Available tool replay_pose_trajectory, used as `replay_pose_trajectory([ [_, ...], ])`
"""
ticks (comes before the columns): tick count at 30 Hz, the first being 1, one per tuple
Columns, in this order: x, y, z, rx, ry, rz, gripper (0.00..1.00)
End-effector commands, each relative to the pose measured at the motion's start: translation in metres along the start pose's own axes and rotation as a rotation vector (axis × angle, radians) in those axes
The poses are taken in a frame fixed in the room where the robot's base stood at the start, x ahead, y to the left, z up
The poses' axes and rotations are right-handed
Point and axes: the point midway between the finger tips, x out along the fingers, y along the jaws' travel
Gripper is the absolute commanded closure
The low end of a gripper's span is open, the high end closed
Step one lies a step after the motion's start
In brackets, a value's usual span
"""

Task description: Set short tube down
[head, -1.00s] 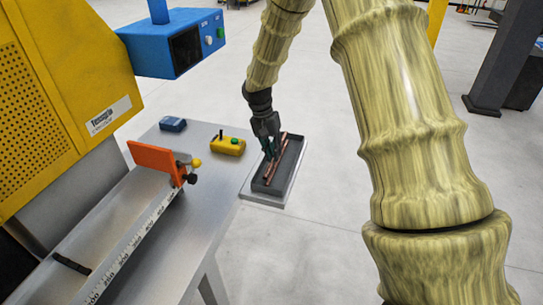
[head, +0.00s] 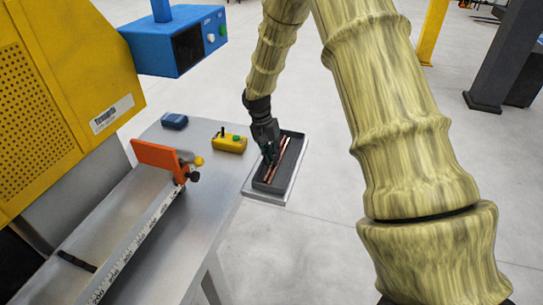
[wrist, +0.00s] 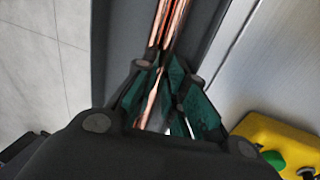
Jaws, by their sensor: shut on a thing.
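My gripper (head: 268,157) is down at the dark tray (head: 292,150) at the end of the bench. In the wrist view my gripper (wrist: 165,72) has its green-padded fingers closed on a copper tube (wrist: 152,105), which runs forward between the fingertips. A second copper length (wrist: 176,28) lies close along its right side. In the head view copper tubes (head: 281,150) lie lengthwise within the tray's outline. My fingers hide part of the held tube, and I cannot tell whether it touches the tray floor.
A yellow control box (head: 229,144) with a green button stands left of the tray. An orange stop plate (head: 157,157) sits on the ruled rail (head: 140,243). A small blue box (head: 174,121) is on the bench. Open floor lies right of the tray.

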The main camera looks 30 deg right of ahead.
Motion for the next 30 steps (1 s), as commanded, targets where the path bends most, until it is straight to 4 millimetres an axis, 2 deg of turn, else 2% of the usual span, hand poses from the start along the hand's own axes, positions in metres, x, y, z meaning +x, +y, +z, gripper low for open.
replay_pose_trajectory([
  [1, 0.014, 0.003, 0.006, 0.000, -0.014, 0.011, 1.00],
  [7, 0.018, 0.004, 0.007, 0.000, -0.016, 0.012, 1.00],
  [8, 0.018, 0.004, 0.007, 0.000, -0.017, 0.012, 0.82],
  [9, 0.018, 0.004, 0.007, 0.000, -0.017, 0.012, 0.78],
  [23, 0.017, 0.000, 0.008, -0.004, -0.016, 0.010, 0.78],
  [30, -0.003, 0.001, 0.007, -0.004, -0.012, 0.008, 0.78],
])
